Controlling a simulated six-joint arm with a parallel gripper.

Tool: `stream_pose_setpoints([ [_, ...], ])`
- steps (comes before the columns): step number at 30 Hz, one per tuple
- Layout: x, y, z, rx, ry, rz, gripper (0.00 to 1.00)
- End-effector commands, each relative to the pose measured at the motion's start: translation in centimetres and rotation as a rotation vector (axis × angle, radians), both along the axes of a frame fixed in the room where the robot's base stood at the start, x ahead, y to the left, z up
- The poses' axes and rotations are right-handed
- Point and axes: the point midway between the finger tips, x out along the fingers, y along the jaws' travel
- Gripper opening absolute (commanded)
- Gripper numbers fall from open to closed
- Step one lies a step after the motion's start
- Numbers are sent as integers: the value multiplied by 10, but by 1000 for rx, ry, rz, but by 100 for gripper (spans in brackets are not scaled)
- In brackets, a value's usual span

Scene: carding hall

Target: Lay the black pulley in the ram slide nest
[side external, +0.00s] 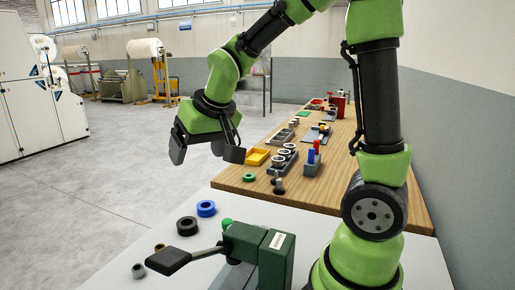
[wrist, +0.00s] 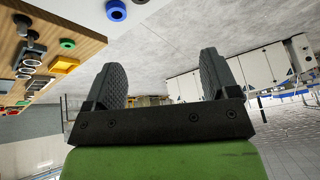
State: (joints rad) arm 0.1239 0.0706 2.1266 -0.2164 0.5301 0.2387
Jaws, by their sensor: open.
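The black pulley (side external: 187,226) is a thick black ring lying flat on the light grey bench top, in front of the blue ring. A dark piece at the top edge of the wrist view may be it, but it is cut off. The green press (side external: 275,250) with a black-handled lever stands at the front of the bench. A grey slide part (side external: 235,275) shows low beside it; its nest cannot be made out. My gripper (side external: 205,152) is open and empty, high above and behind the pulley. Its two ribbed fingers stand wide apart in the wrist view (wrist: 162,75).
A blue ring (side external: 206,208) lies close behind the pulley, and small brown and grey rings lie near the lever handle. A green ring (side external: 249,178), yellow tray (side external: 257,157) and grey holders stand on the wooden table (side external: 320,200). Open floor (side external: 90,210) lies left.

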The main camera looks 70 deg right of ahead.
Motion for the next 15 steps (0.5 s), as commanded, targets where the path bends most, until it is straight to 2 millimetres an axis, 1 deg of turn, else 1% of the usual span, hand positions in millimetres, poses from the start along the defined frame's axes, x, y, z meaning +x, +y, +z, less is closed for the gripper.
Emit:
stream_pose_setpoints([
  [1, -18, 10, 17, 19, -30, 9, 80],
  [2, -29, 15, 24, 31, -40, 15, 80],
  [3, -44, 22, 32, 50, -53, 23, 80],
  [5, -66, 32, 41, 80, -74, 38, 80],
  [6, -80, 39, 46, 100, -86, 49, 80],
  [10, -119, 56, 52, 159, -121, 90, 80],
  [12, -134, 62, 52, 184, -135, 110, 80],
  [14, -143, 66, 52, 200, -143, 124, 80],
  [15, -147, 68, 52, 208, -147, 130, 83],
])
